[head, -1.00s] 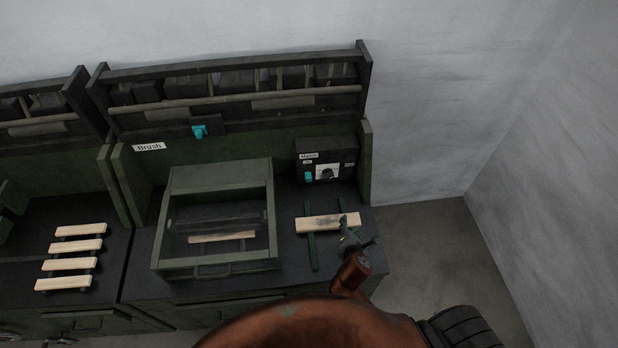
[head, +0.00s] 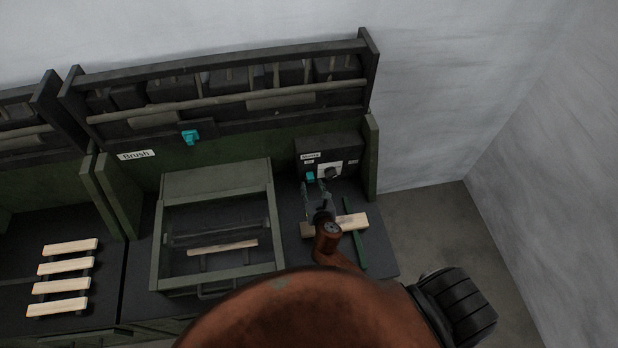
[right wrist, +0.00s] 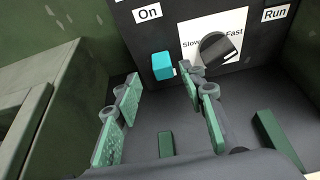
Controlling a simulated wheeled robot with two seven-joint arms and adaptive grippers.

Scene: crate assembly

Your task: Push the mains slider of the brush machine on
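The mains slider is a small teal block (head: 310,176) on the front of the dark control box (head: 345,150) at the back right of the brush machine. In the right wrist view the teal block (right wrist: 163,66) sits below the "On" label (right wrist: 148,12), left of the dial. My right gripper (head: 316,188) is just in front of and below the slider. The right wrist view shows its two green-padded fingers (right wrist: 160,95) apart, with nothing between them and the slider beyond the gap. Contact with the slider cannot be told. My left gripper is not in view.
A black dial (right wrist: 216,47) and a "Run" label (right wrist: 275,14) are right of the slider. A wooden slat (head: 352,222) lies across green rails under my right arm. A green-framed box (head: 160,235) stands left. Another teal block (head: 190,136) is on the upper panel.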

